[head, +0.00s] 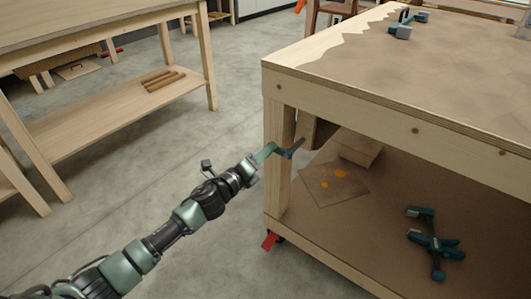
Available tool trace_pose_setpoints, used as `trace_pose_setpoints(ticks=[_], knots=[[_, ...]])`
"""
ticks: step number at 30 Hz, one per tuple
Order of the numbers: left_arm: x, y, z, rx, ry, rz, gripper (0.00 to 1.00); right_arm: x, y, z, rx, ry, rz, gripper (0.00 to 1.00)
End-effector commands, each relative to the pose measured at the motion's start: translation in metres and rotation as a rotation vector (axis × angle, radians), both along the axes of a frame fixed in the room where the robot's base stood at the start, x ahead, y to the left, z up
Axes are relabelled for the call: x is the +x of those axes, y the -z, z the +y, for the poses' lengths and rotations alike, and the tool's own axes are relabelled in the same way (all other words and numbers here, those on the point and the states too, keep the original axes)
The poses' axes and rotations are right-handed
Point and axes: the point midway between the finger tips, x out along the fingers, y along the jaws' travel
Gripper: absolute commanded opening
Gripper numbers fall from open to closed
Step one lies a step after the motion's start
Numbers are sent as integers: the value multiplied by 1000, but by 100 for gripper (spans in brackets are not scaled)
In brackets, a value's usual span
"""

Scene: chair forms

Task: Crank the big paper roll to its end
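My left gripper (256,162) is at the near left leg of the right-hand workbench, reaching in from the lower left. A small teal and dark crank-like piece (284,153) is at its tip, beside the leg and under the bench top. The fingers and this piece overlap, so I cannot tell whether they are closed on it. A brown form (317,130), possibly the end of the big paper roll, shows under the top behind the leg; most of it is hidden. Brown paper (430,60) with a jagged edge covers the bench top. My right gripper is not in view.
The bench's lower shelf (330,235) holds an orange-spotted sheet (334,185), a block (360,148) and teal clamps (435,245). Another clamp (402,27) lies on top. A left workbench (90,25) has wooden rods (163,79) on its shelf. Floor between the benches is clear.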

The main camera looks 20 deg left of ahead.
Motion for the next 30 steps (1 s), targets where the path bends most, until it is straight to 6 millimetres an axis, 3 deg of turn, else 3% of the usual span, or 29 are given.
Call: trace_pose_setpoints(ticks=[14,30], knots=[[-1,9,0,-65,-2,33,0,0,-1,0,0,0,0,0],[-5,34,-8,-492,-3,192,0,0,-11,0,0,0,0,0]])
